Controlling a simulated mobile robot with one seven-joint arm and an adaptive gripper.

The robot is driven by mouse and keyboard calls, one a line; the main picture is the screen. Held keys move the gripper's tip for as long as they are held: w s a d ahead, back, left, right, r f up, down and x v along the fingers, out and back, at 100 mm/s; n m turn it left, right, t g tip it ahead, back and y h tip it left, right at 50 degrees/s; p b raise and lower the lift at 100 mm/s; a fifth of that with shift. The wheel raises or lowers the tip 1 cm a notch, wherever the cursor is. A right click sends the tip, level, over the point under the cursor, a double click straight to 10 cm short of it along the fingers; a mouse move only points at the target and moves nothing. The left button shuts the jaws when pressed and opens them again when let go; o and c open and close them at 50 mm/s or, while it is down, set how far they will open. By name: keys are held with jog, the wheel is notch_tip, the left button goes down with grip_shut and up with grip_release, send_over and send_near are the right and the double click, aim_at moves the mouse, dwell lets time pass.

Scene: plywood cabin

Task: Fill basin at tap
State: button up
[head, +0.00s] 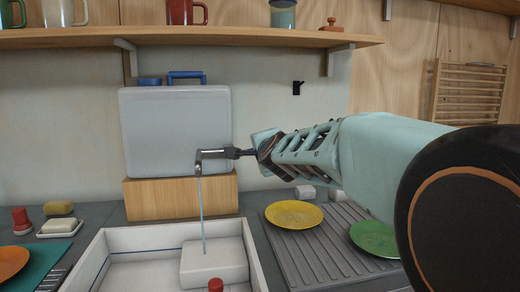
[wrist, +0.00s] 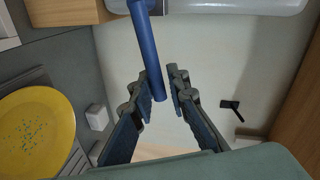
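The tap (head: 211,154) sticks out in front of a pale grey container with a blue handle (head: 175,130). A thin stream of water (head: 201,210) falls from it onto a pale block (head: 214,264) inside the white basin (head: 110,270). The basin has a blue line along its inner wall; I cannot tell the water level. My gripper (head: 256,148) is at the tap's right end.
The container stands on a wooden block (head: 180,197). A yellow plate (head: 294,214) and a green plate (head: 376,239) lie on the ribbed drainer at right. A soap dish (head: 59,227) is at left. A shelf (head: 200,37) with mugs runs above.

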jog(key=shift+o, duration=1.3)
jog(key=shift+r, duration=0.1)
